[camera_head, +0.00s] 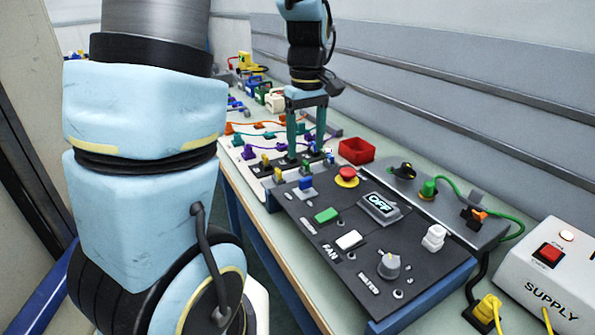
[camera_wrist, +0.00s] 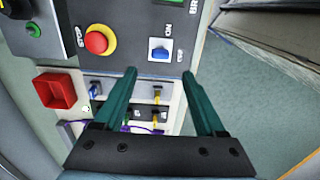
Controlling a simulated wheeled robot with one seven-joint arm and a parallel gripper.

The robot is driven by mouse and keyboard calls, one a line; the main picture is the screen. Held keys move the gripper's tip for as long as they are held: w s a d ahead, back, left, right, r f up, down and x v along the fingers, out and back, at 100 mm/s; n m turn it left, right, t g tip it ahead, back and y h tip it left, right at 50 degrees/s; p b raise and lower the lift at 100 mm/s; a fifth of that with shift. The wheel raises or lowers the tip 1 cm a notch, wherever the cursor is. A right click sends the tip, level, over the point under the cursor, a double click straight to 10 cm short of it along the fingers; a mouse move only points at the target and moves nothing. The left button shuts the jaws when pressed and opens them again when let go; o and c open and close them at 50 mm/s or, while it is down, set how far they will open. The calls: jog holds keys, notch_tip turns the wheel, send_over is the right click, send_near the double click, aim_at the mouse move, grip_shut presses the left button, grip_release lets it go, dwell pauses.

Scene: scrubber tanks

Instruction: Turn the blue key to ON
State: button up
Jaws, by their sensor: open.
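The blue key (camera_head: 306,183) sits on a small light plate at the far left part of the dark control panel (camera_head: 357,282). In the wrist view the blue key (camera_wrist: 159,54) is a small blue block on a white plate, with small lettering beside it. My gripper (camera_head: 306,155) is open and empty, its green fingers pointing down behind the key in the head view. In the wrist view the fingertips (camera_wrist: 160,73) are spread wide, and the key shows between and just beyond them. I see no contact. Which position the key is in is too small to tell.
A red mushroom button (camera_head: 347,174) stands near the key; it also shows in the wrist view (camera_wrist: 96,42). An OFF display (camera_head: 379,207), green button (camera_head: 326,215) and grey knob (camera_head: 389,264) share the panel. A red bin (camera_head: 357,151) and coloured cables lie behind. The supply box (camera_head: 552,262) is right.

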aim_at(305, 178)
notch_tip(305, 178, down, 9)
jog(key=shift+p, duration=0.7)
grip_shut()
